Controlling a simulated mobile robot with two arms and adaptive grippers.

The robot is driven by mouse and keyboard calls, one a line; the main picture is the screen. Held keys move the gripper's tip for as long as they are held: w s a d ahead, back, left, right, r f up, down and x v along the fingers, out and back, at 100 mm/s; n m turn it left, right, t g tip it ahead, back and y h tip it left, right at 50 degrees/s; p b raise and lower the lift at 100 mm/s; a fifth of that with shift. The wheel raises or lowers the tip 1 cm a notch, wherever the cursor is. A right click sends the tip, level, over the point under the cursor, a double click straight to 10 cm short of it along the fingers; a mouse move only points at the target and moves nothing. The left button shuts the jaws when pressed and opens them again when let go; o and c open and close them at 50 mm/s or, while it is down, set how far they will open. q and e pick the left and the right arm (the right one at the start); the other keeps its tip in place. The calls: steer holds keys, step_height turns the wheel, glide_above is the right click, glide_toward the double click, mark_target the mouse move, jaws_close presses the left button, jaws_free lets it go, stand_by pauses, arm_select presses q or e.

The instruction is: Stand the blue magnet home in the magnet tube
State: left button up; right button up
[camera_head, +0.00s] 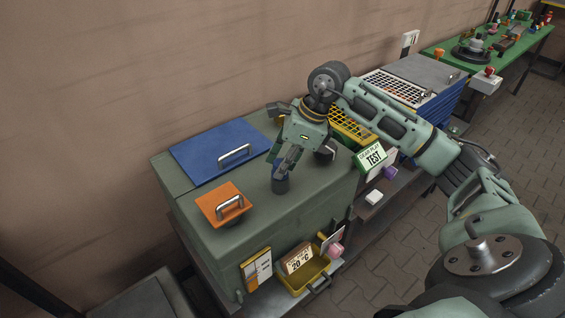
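My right gripper (282,165) reaches down over the green cabinet top, its fingers pointing at a small dark upright cylinder (281,185), which looks like the magnet tube. The fingertips are at or just above the cylinder's mouth. A small bluish patch shows between the fingertips and the cylinder; it may be the blue magnet, but it is too small and covered to tell. I cannot tell whether the fingers are closed on it. My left gripper is not in view.
The green cabinet (220,262) carries a blue plate with a handle (205,150) and an orange plate with a handle (215,199). A green TEST sign (371,157) stands to the right. The wall closes off the back.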

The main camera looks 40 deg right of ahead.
steer(key=o, duration=0.5)
steer(key=v, duration=1.2)
stand_by(0.3)
